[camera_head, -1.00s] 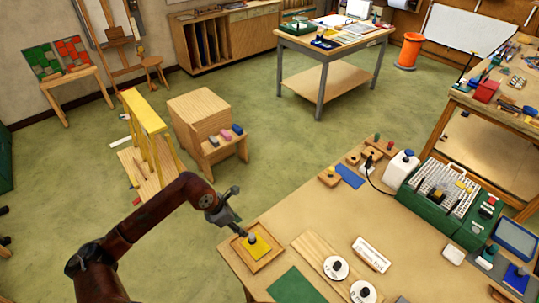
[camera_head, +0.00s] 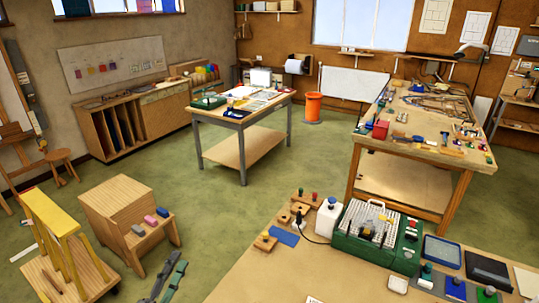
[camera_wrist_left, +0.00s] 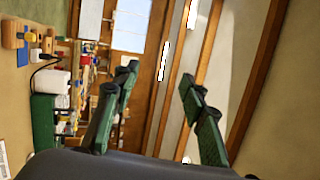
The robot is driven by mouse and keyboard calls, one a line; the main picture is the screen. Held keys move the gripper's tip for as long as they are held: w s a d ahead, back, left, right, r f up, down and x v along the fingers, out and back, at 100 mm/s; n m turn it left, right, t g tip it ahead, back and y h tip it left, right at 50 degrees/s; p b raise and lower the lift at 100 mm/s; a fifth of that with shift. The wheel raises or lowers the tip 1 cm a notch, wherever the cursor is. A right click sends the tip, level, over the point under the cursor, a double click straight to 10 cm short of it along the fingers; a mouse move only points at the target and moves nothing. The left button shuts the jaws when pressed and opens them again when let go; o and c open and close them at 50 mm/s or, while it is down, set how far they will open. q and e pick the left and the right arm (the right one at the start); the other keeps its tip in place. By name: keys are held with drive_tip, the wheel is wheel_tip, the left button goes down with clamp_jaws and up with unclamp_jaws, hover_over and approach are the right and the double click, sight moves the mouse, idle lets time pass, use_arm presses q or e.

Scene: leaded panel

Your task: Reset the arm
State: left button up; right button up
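My left gripper (camera_head: 176,264) shows at the bottom left of the head view, its fingers raised over the floor, left of the near workbench (camera_head: 262,285). In the left wrist view my left gripper (camera_wrist_left: 158,78) has its two dark green fingers spread wide, with nothing between them. My right gripper is in neither view now. The rest of my left arm is below the head view's edge.
A green machine (camera_head: 375,235), a white bottle (camera_head: 328,218) and a blue-lined tray (camera_head: 442,251) stand on the near bench. A wooden step block (camera_head: 125,210) and a yellow-topped trestle (camera_head: 50,212) stand on the floor at left. Open green floor lies beyond.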

use_arm(q)
drive_tip(key=s+a+f+n+g+y, duration=0.1)
drive_tip(key=a+f+n+g+y, duration=0.1)
drive_tip(key=a+f+n+y, duration=0.7)
drive_tip(key=s+a+f+n+g+y, duration=0.1)
drive_tip(key=s+a+f+n+g, duration=0.25)
drive_tip(key=f, duration=0.25)
drive_tip(key=s+a+f+n+g+y, duration=0.1)
drive_tip(key=s+a+f+n+g, duration=0.1)
drive_tip(key=s+a+f+n, duration=0.3)
drive_tip(key=s+d+f+n+g+h, duration=0.2)
drive_tip(key=s+d+f+g, duration=0.2)
drive_tip(key=s+f, duration=0.45)
drive_tip(key=s+d+f+n+g+h, duration=0.2)
drive_tip(key=s+d+f+g, duration=0.25)
drive_tip(key=s+f, duration=0.4)
wheel_tip(320, 180, down, 32)
drive_tip(key=s+d+g+b, duration=0.1)
drive_tip(key=s+g+b, duration=0.1)
drive_tip(key=b, duration=0.3)
drive_tip(key=s+f+b, duration=0.2)
drive_tip(key=s+f, duration=0.7)
drive_tip(key=f, duration=0.3)
drive_tip(key=s+f+m+g+b, duration=0.1)
drive_tip(key=s+f+b, duration=0.2)
drive_tip(key=s+f, duration=0.7)
wheel_tip(320, 180, down, 3)
drive_tip(key=shift+s+d+r+h, duration=0.1)
drive_tip(key=shift+s+d+h, duration=0.1)
drive_tip(key=shift+h, duration=0.1)
